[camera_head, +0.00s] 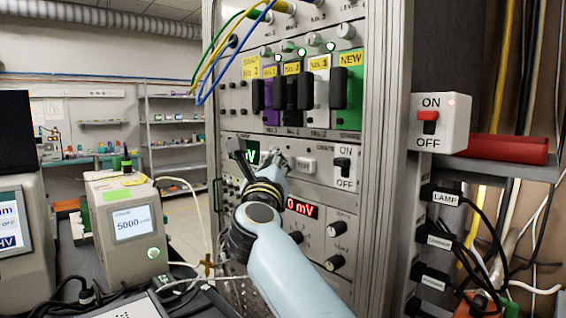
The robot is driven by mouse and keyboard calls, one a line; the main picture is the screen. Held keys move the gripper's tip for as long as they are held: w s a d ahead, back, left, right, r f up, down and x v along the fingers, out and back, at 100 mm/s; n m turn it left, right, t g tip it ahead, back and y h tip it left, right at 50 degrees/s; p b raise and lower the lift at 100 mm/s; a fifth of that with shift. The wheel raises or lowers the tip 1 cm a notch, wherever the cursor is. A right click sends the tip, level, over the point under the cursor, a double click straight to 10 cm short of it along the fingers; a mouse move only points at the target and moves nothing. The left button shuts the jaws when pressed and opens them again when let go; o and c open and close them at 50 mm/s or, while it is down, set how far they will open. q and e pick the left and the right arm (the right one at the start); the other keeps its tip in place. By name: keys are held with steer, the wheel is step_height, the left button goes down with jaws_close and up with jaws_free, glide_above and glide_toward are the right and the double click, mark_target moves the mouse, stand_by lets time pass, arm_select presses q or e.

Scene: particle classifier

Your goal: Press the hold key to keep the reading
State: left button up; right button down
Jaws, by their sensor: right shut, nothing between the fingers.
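A tall instrument rack (385,160) stands in the middle of the camera_head view. A pale key (303,166) with small, unreadable lettering sits on its middle panel; I cannot tell for certain that it is the hold key. A green display (251,157) is left of it, partly hidden by my gripper. A red display (302,208) below reads "0 mV", with its left part hidden by my arm. My right gripper (277,160) is shut and empty in front of the panel, just left of the pale key. I cannot tell whether it touches. My left gripper is out of view.
An ON/OFF switch (343,167) sits right of the pale key, and knobs (334,262) lie below. Coloured modules (348,95) with dark handles project above. A red-switch box (441,122) is at the right. A "5000" meter (124,225) stands at the left.

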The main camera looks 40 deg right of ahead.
steer(key=shift+d, duration=0.7)
stand_by(0.6)
steer(key=shift+a, duration=1.3)
